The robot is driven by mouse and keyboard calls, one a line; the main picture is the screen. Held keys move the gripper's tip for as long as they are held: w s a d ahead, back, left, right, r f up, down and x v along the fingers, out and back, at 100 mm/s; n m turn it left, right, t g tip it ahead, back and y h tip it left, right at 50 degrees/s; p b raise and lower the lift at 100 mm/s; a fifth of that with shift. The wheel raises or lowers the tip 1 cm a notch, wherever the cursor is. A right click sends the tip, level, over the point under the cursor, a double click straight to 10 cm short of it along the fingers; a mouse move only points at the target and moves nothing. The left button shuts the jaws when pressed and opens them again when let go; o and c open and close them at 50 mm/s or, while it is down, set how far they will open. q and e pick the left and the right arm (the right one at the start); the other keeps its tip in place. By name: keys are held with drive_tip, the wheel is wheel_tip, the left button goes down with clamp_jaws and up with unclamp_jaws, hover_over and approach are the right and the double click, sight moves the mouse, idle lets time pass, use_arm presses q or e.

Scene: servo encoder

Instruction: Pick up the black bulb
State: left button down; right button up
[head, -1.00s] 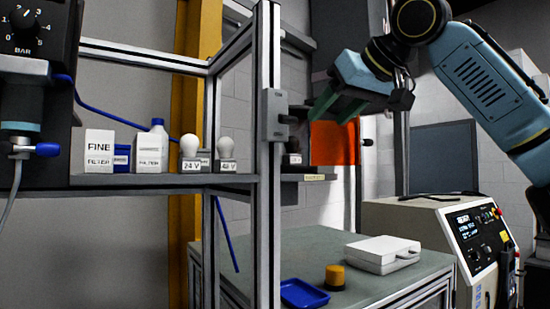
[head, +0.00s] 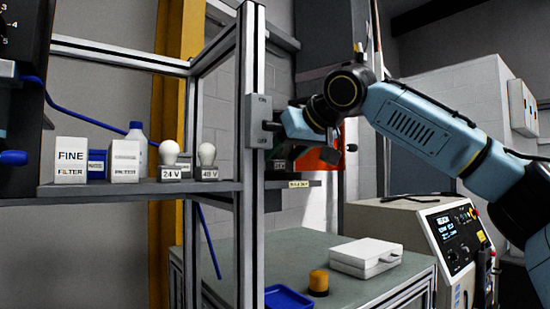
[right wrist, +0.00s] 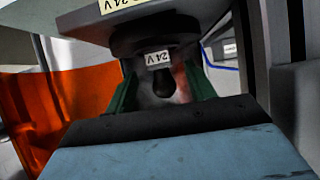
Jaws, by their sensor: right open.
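The black bulb (right wrist: 162,84) shows in the right wrist view, where the picture is upside down. It sits in a dark round base with a white 24 V label (right wrist: 157,58), at the shelf. My right gripper (right wrist: 161,77) is open, with one green finger on each side of the bulb. A gap seems to show on both sides, and I cannot tell whether either finger touches it. In the head view the right gripper (head: 288,152) is at the small shelf behind the metal post, and I cannot make out the bulb there. My left gripper is not in view.
The upright metal post (head: 251,130) stands close to the right gripper. Two white bulbs (head: 169,152) on labelled bases and filter boxes (head: 71,160) stand on the left shelf. An orange panel (right wrist: 85,105) is near the gripper. The table below holds a white case (head: 366,256).

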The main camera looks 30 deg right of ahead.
drive_tip(key=shift+w+f, duration=0.25)
drive_tip(key=shift+w, duration=0.3)
drive_tip(key=shift+w+a+f, duration=0.1)
drive_tip(key=shift+w, duration=0.1)
drive_tip(key=shift+w+f, duration=0.1)
drive_tip(key=c, duration=1.1)
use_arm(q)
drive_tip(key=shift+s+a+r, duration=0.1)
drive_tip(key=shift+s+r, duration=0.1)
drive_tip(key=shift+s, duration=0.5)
use_arm(e)
drive_tip(key=shift+o, duration=0.2)
